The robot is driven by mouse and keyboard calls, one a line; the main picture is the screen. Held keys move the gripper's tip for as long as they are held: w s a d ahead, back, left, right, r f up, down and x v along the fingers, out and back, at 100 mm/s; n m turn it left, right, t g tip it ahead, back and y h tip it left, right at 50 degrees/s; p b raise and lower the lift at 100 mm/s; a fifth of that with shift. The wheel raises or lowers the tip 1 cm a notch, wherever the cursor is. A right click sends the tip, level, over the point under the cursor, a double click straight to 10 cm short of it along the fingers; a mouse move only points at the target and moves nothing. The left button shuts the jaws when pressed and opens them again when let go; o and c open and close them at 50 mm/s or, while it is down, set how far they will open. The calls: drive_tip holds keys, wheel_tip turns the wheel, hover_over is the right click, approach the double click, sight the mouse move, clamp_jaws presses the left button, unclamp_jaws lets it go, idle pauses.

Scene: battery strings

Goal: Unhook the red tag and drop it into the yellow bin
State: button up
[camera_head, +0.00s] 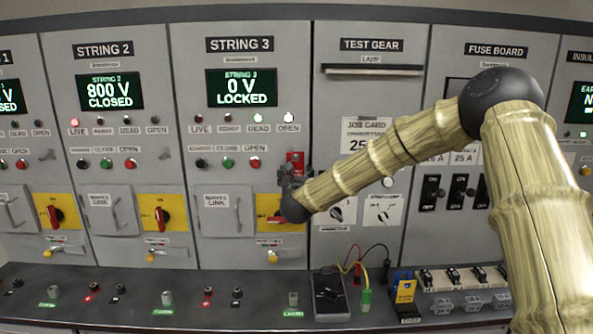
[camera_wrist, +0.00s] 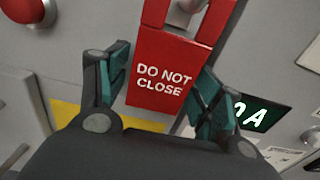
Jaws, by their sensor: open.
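The red tag (camera_wrist: 162,78), lettered "DO NOT CLOSE", hangs from a grey peg (camera_wrist: 186,10) on the STRING 3 panel. It also shows small in the head view (camera_head: 295,158), just above my gripper (camera_head: 290,180). In the wrist view my gripper (camera_wrist: 165,88) is open, with one dark green finger on each side of the tag's lower part. I cannot tell whether either finger touches it. A small yellow container with blue beside it (camera_head: 405,291) stands on the bench at right; I cannot tell whether it is the yellow bin.
A red rotary switch on a yellow plate (camera_head: 270,212) lies partly behind my gripper. A red button (camera_wrist: 24,8) is at the upper left of the wrist view. A meter with leads (camera_head: 330,292) lies on the bench (camera_head: 250,318), left of the yellow container.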

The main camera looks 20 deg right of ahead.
drive_tip(key=c, duration=0.9)
drive_tip(key=shift+r+b, duration=0.45)
drive_tip(key=shift+r, duration=0.3)
drive_tip(key=shift+c, duration=0.2)
drive_tip(key=shift+s+a+f+b, duration=0.1)
drive_tip(key=shift+s+f+b, duration=0.1)
drive_tip(key=shift+s+b, duration=0.1)
drive_tip(key=shift+b+v, duration=0.5)
drive_tip(key=shift+v, duration=0.3)
drive_tip(key=b+v, duration=0.4)
drive_tip(key=v, duration=0.2)
drive_tip(key=shift+s, duration=0.35)
idle(0.8)
drive_tip(key=shift+a, duration=0.1)
